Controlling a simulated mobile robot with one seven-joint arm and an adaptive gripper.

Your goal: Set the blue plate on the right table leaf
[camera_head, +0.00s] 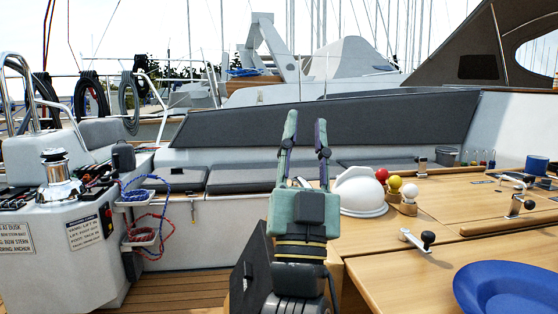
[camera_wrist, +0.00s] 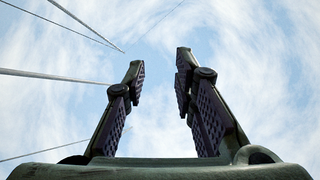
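The blue plate (camera_head: 505,287) lies on the near right part of the wooden table (camera_head: 400,262), partly cut off by the lower right edge of the head view. My gripper (camera_head: 306,132) points upward in the middle of the head view, left of the table and the plate. Its two fingers are apart with nothing between them. The wrist view shows the open fingers of my gripper (camera_wrist: 160,75) against the sky. The plate is not in the wrist view.
On the table are a white domed object (camera_head: 360,192), a red ball (camera_head: 382,175), a yellow ball (camera_head: 395,183), a winch handle (camera_head: 418,240) and a blue cup (camera_head: 536,165). A winch (camera_head: 58,180) stands at left. Grey cushions (camera_head: 240,178) line the far bench.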

